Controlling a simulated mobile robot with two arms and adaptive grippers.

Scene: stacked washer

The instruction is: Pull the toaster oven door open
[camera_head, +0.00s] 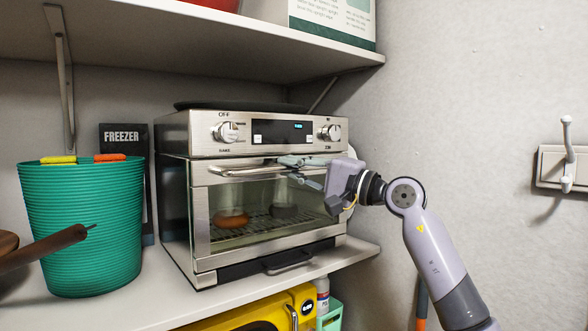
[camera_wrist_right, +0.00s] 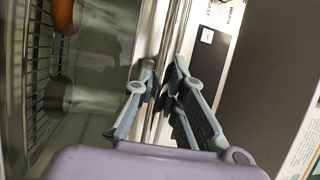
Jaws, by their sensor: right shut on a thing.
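The toaster oven (camera_head: 175,190) is a silver box on the shelf, with two knobs and a small lit display along its top. Its glass door (camera_head: 205,245) looks shut, and a rack with an orange-brown item (camera_head: 231,218) and a dark item shows through it. The door's bar handle (camera_head: 235,172) runs across the top of the door. My right gripper (camera_head: 287,163) is shut on the right part of this handle. In the right wrist view, the handle (camera_wrist_right: 166,40) runs between the gripper's fingertips (camera_wrist_right: 163,88). My left gripper is not in view.
A green ribbed bin (camera_head: 85,225) stands left of the oven, with a brown handle (camera_head: 45,248) in front of it. An upper shelf (camera_head: 230,30) hangs above. A yellow machine (camera_head: 255,315) stands below. A wall hook (camera_head: 566,155) is at the right.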

